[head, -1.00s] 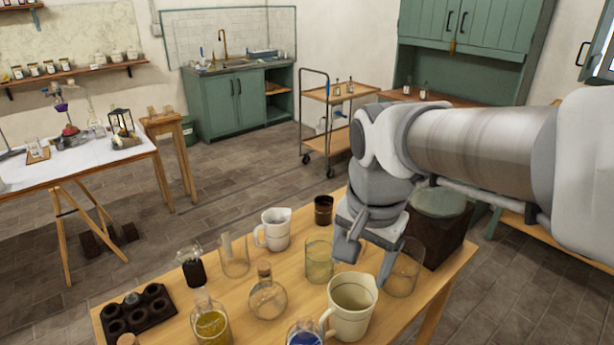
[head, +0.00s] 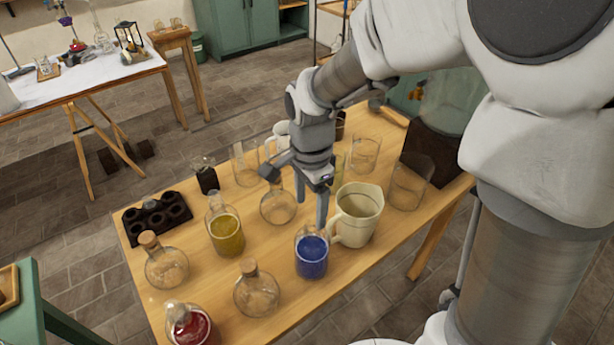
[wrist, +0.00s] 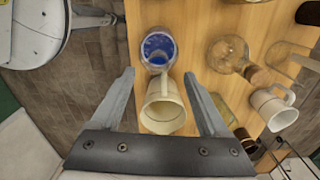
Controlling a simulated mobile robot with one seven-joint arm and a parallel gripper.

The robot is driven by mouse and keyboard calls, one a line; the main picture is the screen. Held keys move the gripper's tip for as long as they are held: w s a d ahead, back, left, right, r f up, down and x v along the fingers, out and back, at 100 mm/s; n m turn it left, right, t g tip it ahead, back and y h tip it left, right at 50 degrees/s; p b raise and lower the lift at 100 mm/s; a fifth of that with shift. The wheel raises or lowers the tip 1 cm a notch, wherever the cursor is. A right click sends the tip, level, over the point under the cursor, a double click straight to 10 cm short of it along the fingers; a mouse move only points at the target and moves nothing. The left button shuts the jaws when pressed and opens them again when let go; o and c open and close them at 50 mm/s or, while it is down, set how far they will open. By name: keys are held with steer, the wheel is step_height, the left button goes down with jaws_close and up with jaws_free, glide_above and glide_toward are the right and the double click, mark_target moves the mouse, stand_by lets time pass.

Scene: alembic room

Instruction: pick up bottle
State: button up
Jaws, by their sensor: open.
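A glass bottle with blue liquid (head: 311,255) stands upright on the wooden table; it also shows in the wrist view (wrist: 158,52). A bottle with yellow liquid (head: 227,236) stands to its left, and one with red liquid (head: 190,330) is at the near edge. Which bottle is meant cannot be told. My gripper (head: 311,204) is open and empty above the table, behind the blue bottle in the head view. In the wrist view the blue bottle lies just beyond and between the fingertips (wrist: 159,77), apart from them.
A cream jug (head: 360,212) stands right beside the blue bottle and shows between my fingers in the wrist view (wrist: 163,112). Corked round flasks (head: 256,292), glass beakers (head: 407,186) and a dark holed rack (head: 157,218) crowd the table. Bare wood lies at the near right.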

mark_target(312, 226)
steer(key=f, duration=0.7)
steer(key=shift+d+f, duration=0.1)
steer(key=shift+d, duration=0.15)
steer(key=shift+c, duration=0.3)
jaws_close()
stand_by(0.9)
